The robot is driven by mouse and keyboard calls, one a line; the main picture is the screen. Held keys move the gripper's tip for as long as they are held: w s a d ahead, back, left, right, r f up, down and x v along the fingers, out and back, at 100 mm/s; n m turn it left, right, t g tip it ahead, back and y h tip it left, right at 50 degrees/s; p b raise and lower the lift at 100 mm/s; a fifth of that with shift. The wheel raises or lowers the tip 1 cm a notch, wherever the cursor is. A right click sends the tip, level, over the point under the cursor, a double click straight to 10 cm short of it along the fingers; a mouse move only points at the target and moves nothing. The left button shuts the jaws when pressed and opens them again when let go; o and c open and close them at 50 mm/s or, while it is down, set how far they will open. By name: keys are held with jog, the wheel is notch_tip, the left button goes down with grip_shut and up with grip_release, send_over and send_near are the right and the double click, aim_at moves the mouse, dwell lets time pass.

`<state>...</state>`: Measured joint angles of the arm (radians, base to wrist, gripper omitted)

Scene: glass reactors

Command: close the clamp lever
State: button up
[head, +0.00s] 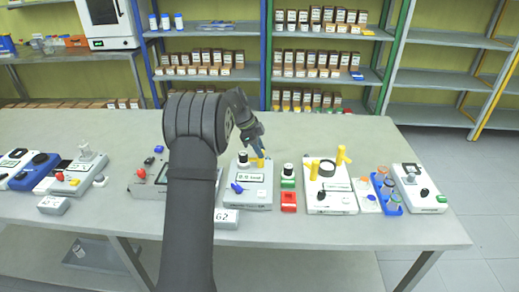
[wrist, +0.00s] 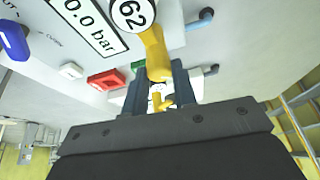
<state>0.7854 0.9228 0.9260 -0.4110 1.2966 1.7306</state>
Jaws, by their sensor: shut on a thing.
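The yellow clamp lever (head: 259,160) stands on the grey unit (head: 258,200) with a pressure display, near the middle of the bench. My gripper (head: 258,150) comes from above and is shut on the lever. In the wrist view my gripper (wrist: 157,78) has a dark finger on each side of the yellow lever. The lever's lower end is partly hidden between the fingers.
The unit carries a blue valve handle (head: 237,188). Just right stand a red block (head: 289,201) and a white unit with yellow posts (head: 330,196). Farther right are a blue tube rack (head: 388,200) and another white unit (head: 420,190). My arm hides part of the left unit.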

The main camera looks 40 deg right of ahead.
jog(key=shift+m, duration=0.6)
jog(key=shift+y, duration=0.3)
jog(key=o, duration=1)
jog(key=shift+g, duration=0.3)
jog(key=v, duration=1.7)
jog(key=shift+a+r, duration=0.15)
jog(key=shift+a, duration=0.05)
jog(key=x, duration=1.7)
jog(key=shift+d, duration=0.2)
